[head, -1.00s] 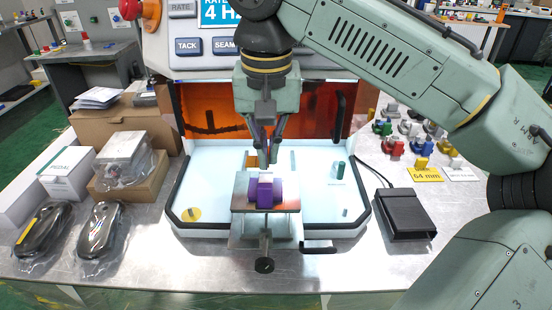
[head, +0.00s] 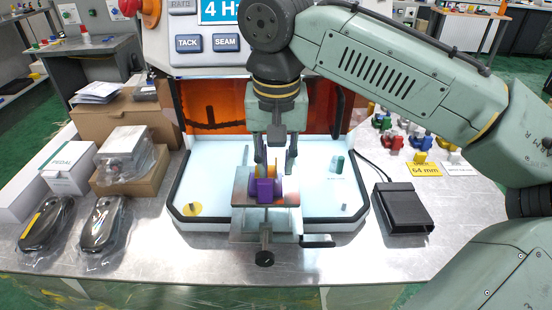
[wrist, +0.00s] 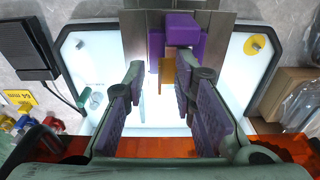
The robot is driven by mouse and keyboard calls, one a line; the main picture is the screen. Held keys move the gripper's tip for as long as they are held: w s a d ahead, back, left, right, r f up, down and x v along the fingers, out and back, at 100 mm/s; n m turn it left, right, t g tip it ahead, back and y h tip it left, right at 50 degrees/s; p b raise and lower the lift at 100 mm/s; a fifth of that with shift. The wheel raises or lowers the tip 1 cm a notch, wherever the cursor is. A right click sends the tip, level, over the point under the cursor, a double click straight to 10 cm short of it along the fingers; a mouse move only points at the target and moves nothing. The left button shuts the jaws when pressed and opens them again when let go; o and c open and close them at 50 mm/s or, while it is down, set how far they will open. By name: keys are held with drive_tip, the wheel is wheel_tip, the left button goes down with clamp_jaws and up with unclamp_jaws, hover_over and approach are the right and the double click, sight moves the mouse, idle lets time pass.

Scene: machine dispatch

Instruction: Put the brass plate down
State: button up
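The brass plate (wrist: 167,72) is a small gold piece standing beside the purple blocks (wrist: 184,30) on the grey fixture; it also shows in the head view (head: 271,173), partly hidden by the blocks (head: 264,191). My gripper (wrist: 160,68) is open, with one finger on either side of the plate and gaps showing in the wrist view. In the head view my gripper (head: 276,170) points down just behind the purple blocks. I cannot tell whether the plate's lower edge rests on the fixture (head: 240,200).
The fixture stands in a pale, black-rimmed tray (head: 320,205) with a yellow disc (head: 191,209) and a green cylinder (head: 339,165). An orange screen (head: 215,105) stands behind.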

drive_tip(key=shift+r, duration=0.1)
wheel_tip(320, 180, up, 12)
drive_tip(key=s, duration=0.1)
idle(0.4)
drive_tip(key=shift+s, duration=0.1)
